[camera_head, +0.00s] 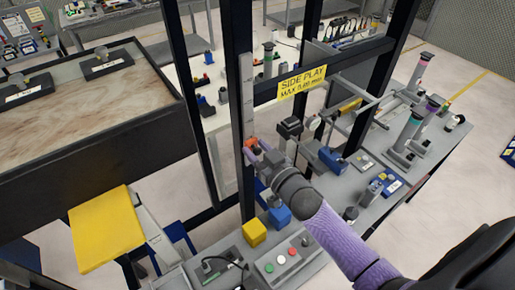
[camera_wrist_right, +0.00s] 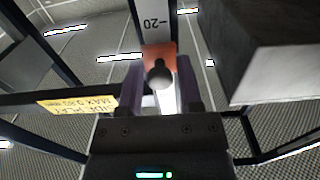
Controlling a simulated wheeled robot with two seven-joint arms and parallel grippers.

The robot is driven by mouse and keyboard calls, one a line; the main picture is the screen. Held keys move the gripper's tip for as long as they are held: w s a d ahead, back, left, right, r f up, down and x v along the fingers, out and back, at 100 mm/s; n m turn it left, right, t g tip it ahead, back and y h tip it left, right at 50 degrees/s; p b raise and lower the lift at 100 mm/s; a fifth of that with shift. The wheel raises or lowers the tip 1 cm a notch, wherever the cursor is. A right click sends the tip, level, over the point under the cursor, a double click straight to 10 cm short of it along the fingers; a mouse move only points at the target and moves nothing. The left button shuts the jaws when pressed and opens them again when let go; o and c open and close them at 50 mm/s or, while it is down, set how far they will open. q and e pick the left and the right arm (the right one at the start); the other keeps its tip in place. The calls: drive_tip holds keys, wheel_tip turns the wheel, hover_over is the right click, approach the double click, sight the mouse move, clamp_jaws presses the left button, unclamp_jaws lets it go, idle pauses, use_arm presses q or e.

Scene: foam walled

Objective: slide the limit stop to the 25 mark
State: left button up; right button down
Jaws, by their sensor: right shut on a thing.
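The limit stop is an orange block (camera_head: 251,143) on the upright grey scale rail (camera_head: 245,95) in the head view. In the right wrist view the orange stop (camera_wrist_right: 159,58) has a dark round knob (camera_wrist_right: 160,75) on its front. The scale rail (camera_wrist_right: 153,20) carries a "20" mark just above the stop in that view. My right gripper (camera_head: 262,150) is at the stop, and in the wrist view its two fingers (camera_wrist_right: 160,88) stand on either side of the knob, shut on it. No 25 mark is legible. My left gripper is not in view.
A yellow "SIDE PLAY" sign (camera_head: 302,80) hangs on the dark frame right of the rail. A grey bench (camera_head: 330,205) below holds a yellow block (camera_head: 254,232), blue blocks and a button panel (camera_head: 284,262). A large grey box (camera_wrist_right: 265,50) is close on the right in the wrist view.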

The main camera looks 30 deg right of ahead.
drive_tip(key=shift+c, duration=2.4)
unclamp_jaws()
drive_tip(key=shift+s, duration=0.1)
drive_tip(key=s+d, duration=0.1)
drive_tip(key=s, duration=0.8)
drive_tip(key=shift+s+d, duration=0.2)
drive_tip(key=shift+s, duration=0.15)
